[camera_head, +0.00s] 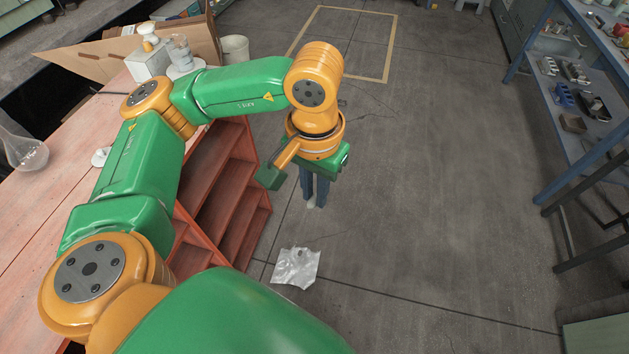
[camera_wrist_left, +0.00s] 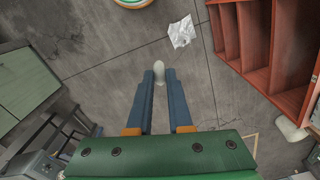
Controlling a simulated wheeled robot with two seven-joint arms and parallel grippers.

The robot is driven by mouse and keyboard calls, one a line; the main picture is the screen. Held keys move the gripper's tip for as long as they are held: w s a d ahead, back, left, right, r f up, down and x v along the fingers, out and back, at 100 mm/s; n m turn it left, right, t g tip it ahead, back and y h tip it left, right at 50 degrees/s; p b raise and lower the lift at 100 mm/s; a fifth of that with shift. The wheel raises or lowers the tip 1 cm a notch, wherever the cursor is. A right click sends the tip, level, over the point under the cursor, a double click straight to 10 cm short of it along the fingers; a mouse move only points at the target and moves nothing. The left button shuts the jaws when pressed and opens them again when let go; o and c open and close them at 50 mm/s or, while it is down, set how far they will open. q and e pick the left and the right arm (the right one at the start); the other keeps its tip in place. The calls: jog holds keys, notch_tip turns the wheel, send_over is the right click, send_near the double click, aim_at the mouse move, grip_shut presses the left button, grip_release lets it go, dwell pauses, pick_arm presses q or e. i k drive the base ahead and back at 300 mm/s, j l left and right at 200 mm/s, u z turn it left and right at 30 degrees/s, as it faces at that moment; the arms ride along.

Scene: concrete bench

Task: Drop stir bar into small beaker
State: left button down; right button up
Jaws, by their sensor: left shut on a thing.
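My left gripper (camera_head: 313,196) hangs over the floor, to the right of the bench, pointing down. Its blue fingers are shut on a small white rounded piece, the stir bar (camera_head: 311,202). In the left wrist view, the stir bar (camera_wrist_left: 159,72) shows between the fingertips (camera_wrist_left: 159,78). A small clear glass beaker (camera_head: 181,51) stands at the far end of the bench, on a round white plate. The gripper is well apart from it, nearer and to the right. My right gripper is not in view.
The reddish bench (camera_head: 48,225) has open shelves (camera_head: 228,190) on its right side. A glass flask (camera_head: 24,150) is at the left. A white device (camera_head: 148,60) stands beside the beaker. A crumpled sheet (camera_head: 296,267) lies on the floor. A blue rack (camera_head: 590,125) stands far right.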

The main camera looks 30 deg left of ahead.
aim_at(186, 67)
jog(key=i+l+z, duration=0.25)
jog(key=l+z, duration=0.2)
jog(key=i+l+z, duration=0.25)
jog(key=z, duration=0.25)
jog(key=i+j+u, duration=0.15)
jog(key=i+u, duration=0.7)
jog(key=i+l+u, duration=0.1)
jog(key=i+u, duration=0.35)
jog(key=i+j+u, duration=0.15)
jog(key=i+u, duration=0.75)
jog(key=i+l+u, duration=0.25)
jog(key=i+u, duration=0.2)
jog(key=i+j+u, duration=0.1)
jog(key=u, duration=0.35)
jog(key=i+u, duration=0.45)
jog(key=i+l+u, duration=0.1)
jog(key=u, duration=0.35)
jog(key=i+l+u, duration=0.15)
jog(key=u, duration=0.3)
jog(key=i+l+u, duration=0.25)
jog(key=u, duration=0.2)
